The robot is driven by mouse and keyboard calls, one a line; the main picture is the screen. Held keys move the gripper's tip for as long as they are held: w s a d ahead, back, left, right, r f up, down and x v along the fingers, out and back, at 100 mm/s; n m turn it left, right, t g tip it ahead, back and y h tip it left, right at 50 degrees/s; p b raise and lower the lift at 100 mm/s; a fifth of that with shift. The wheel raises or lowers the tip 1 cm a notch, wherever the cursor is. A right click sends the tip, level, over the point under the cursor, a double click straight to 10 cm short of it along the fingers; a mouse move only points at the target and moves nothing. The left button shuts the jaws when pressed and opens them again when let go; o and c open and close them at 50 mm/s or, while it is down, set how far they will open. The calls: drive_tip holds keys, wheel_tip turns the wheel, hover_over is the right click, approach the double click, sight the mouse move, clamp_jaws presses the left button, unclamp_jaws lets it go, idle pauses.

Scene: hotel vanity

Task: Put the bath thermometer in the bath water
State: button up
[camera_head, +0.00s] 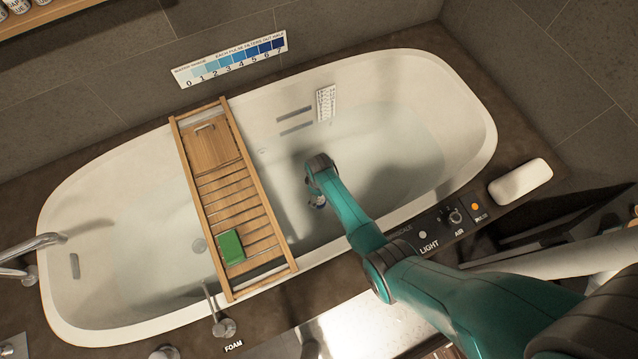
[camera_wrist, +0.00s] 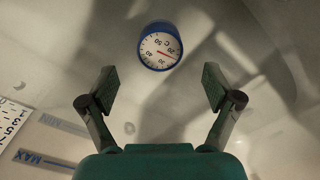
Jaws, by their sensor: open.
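The bath thermometer (camera_wrist: 160,47) is a round white dial with a blue rim and a red needle, inside the tub in the wrist view. My gripper (camera_wrist: 158,80) is open and empty. The thermometer is beyond the fingertips, roughly centred between them in the picture and apart from both. I cannot tell whether it floats or rests on the tub's floor. The bath water (camera_head: 395,145) shows as a faint, clear surface in the white tub. In the head view my arm reaches over the near rim, and its end hides most of the gripper.
A wooden bath tray (camera_head: 222,165) with a green block (camera_head: 231,247) spans the tub left of my arm. A white scale card (camera_head: 326,104) is on the far wall. Knobs (camera_head: 453,216) and a white pad (camera_head: 521,181) line the near rim. The tub's right end is open.

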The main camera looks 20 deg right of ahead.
wheel_tip(320, 180, up, 11)
idle(0.5)
drive_tip(key=shift+s, duration=0.1)
idle(0.7)
